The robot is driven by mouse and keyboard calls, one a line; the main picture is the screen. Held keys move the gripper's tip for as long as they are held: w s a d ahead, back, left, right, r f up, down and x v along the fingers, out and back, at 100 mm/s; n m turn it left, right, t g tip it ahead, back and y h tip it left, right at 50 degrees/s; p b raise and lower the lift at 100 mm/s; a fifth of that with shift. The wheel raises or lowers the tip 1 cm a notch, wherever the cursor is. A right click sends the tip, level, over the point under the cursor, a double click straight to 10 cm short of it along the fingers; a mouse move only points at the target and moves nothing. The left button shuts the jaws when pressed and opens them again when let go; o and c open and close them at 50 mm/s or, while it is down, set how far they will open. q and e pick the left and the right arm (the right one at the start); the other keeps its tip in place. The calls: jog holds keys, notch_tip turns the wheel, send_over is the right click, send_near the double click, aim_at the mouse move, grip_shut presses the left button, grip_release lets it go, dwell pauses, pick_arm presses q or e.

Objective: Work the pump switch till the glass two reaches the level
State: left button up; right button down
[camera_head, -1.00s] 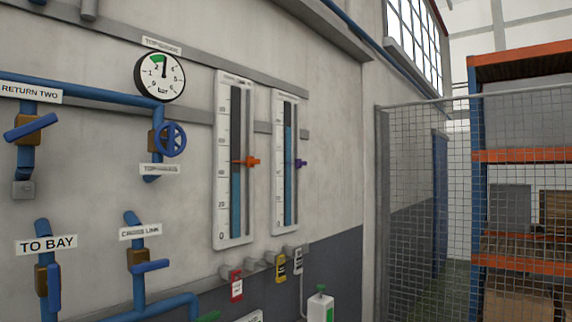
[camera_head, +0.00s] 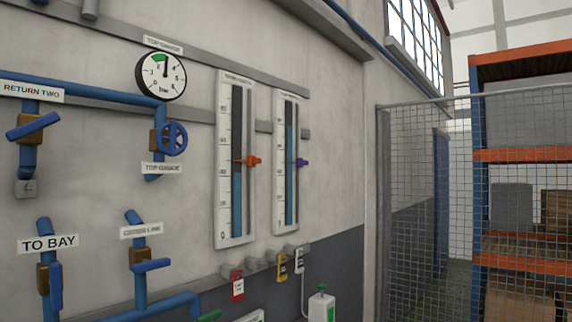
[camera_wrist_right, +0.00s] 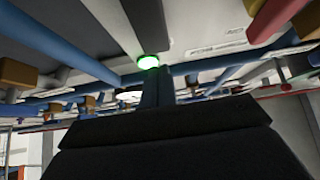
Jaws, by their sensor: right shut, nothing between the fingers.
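Two upright gauge glasses hang on the wall in the head view; their titles are too small to read, so I cannot tell which is glass two. The left glass (camera_head: 236,205) has an orange marker (camera_head: 248,161), with blue liquid up to about that marker. The right glass (camera_head: 289,190) has a purple marker (camera_head: 301,162), and its blue liquid stands clearly above it. A white box with a green top (camera_head: 321,304), possibly the pump switch, is at the bottom edge. In the right wrist view my right gripper (camera_wrist_right: 158,88) is shut and empty, close to a glowing green round part (camera_wrist_right: 149,62).
A round pressure gauge (camera_head: 161,75) reads a little above 2. Blue pipes and valves, including a blue handwheel (camera_head: 173,139), fill the left wall. A red tag (camera_head: 237,285) and a yellow tag (camera_head: 283,266) hang below the glasses. A mesh fence (camera_head: 425,200) stands at right.

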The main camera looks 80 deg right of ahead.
jog(key=s+a+p, duration=0.3)
jog(key=s, duration=0.2)
jog(key=shift+a, duration=0.2)
dwell(1.5)
jog(key=shift+s, duration=0.1)
dwell(0.4)
